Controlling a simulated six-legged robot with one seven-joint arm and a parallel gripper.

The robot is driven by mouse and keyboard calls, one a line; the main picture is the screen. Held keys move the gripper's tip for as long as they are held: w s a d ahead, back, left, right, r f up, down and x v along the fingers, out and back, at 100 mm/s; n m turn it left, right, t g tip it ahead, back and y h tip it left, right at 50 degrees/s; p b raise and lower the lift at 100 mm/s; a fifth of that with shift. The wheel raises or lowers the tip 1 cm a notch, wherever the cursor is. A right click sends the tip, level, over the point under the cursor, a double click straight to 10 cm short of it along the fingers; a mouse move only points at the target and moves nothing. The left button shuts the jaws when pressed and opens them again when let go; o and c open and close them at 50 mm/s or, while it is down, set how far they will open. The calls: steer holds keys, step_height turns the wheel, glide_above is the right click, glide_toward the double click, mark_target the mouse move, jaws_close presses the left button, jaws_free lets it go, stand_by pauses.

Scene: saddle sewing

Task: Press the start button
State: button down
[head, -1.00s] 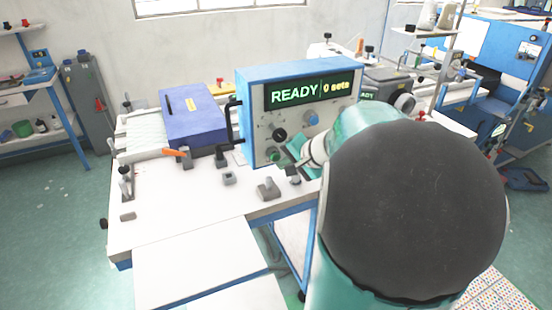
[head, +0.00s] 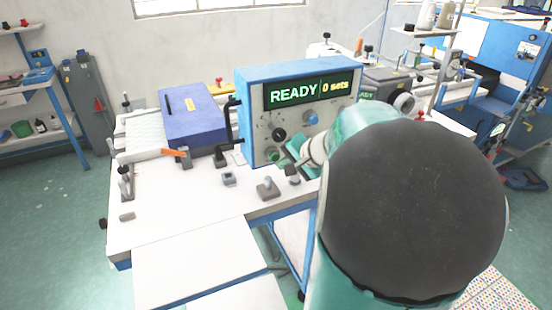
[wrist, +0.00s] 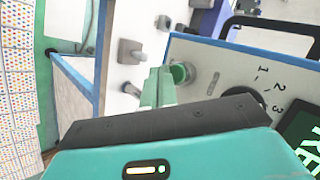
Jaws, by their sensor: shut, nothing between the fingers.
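The blue and white control box (head: 298,75) stands on the white table, and its display (head: 308,92) reads "READY 0 sets". A round green button (wrist: 181,73) sits in a grey ring on the panel in the wrist view. It also shows low on the panel's left side in the head view (head: 272,154). My gripper (wrist: 158,86) is shut and empty, its pale green fingertips right beside the green button. I cannot tell whether they touch it. In the head view my arm hides the panel's lower right, and my gripper (head: 291,151) is partly seen.
A black knob (head: 279,134) and a blue knob (head: 310,117) are on the panel. A black handle (head: 232,121) sticks out on the box's left side. Small grey fixtures (head: 267,188) stand on the table in front. The table's front left is mostly clear.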

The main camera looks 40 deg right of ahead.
steer(key=shift+w, duration=0.2)
stand_by(0.7)
steer(key=shift+w+d, duration=0.1)
steer(key=shift+w, duration=0.15)
